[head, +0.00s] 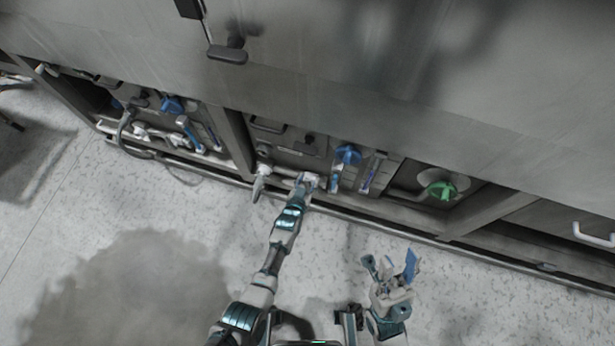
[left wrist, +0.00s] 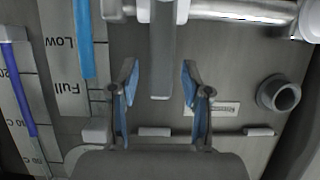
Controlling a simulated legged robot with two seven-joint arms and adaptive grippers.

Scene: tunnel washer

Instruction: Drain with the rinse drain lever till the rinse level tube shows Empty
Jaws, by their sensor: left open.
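The rinse drain lever (left wrist: 163,50) is a grey bar hanging down in the left wrist view from a white fitting on a metal pipe. My left gripper (left wrist: 160,78) is open, its fingers on either side of the lever's free end with gaps visible. In the head view my left gripper (head: 306,181) is at the low panel and hides the lever. The rinse level tube (left wrist: 83,40) has a blue column ending near the "Full" mark, with "Low" above it in the picture. The tube also shows in the head view (head: 335,180). My right gripper (head: 390,265) is open and empty over the floor.
A thermometer (left wrist: 20,90) stands beside the tube. A blue valve handle (head: 347,155) and a green knob (head: 441,190) are right of my left gripper. A short round pipe stub (left wrist: 278,94) is right of the lever.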

